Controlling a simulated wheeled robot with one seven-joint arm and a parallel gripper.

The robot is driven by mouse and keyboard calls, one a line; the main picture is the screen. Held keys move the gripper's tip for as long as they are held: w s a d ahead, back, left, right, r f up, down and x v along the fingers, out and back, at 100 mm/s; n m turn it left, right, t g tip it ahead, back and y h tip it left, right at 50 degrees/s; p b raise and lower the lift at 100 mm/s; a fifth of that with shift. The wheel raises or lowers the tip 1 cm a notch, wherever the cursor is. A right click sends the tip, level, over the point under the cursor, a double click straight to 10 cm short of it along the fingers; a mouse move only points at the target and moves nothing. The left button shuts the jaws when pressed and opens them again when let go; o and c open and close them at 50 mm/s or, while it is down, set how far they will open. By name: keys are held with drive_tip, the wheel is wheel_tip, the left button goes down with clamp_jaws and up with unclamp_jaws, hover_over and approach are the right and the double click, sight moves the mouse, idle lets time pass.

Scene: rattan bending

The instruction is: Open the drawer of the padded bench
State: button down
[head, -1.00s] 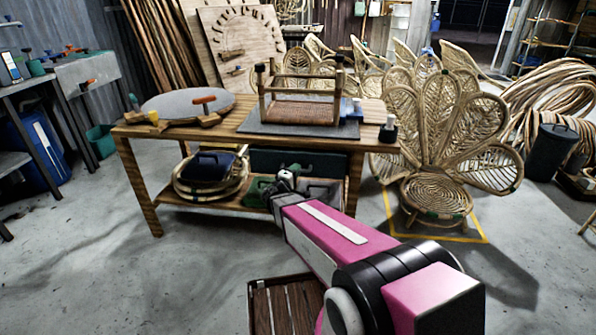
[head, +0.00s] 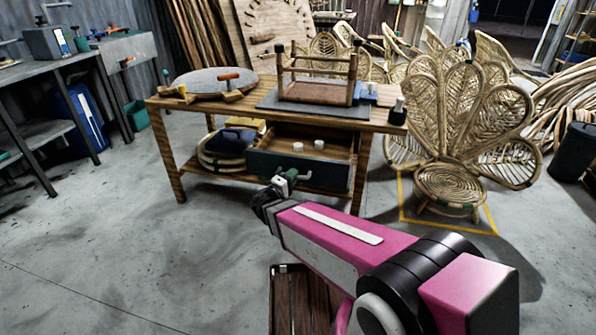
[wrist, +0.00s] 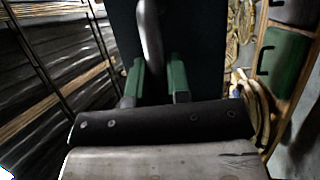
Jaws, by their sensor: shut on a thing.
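The wooden bench (head: 180,148) with a grey pad (head: 275,106) on its top stands ahead in the head view. Its drawer (head: 325,178) has a dark green-black front and is pulled out, its wooden inside showing. Two small white round items (head: 319,144) lie in it. My gripper (head: 290,178) is at the drawer front. In the wrist view its green fingers (wrist: 158,78) are shut on a grey metal handle (wrist: 150,35), with the dark drawer front (wrist: 200,35) behind. The handle is mostly hidden in the head view.
A stool frame (head: 318,92), a round grey disc (head: 215,82) and clamps are on the bench top. Rattan coils (head: 222,160) lie on the lower shelf. A rattan peacock chair (head: 450,185) stands right of the bench. The concrete floor on the left is clear.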

drive_tip(key=shift+s+a, duration=0.25)
drive_tip(key=shift+s, duration=0.5)
drive_tip(key=c, duration=1.1)
unclamp_jaws()
drive_tip(key=v, duration=1)
drive_tip(key=shift+s+a, duration=0.25)
drive_tip(key=shift+s, duration=0.05)
drive_tip(key=shift+f, duration=0.1)
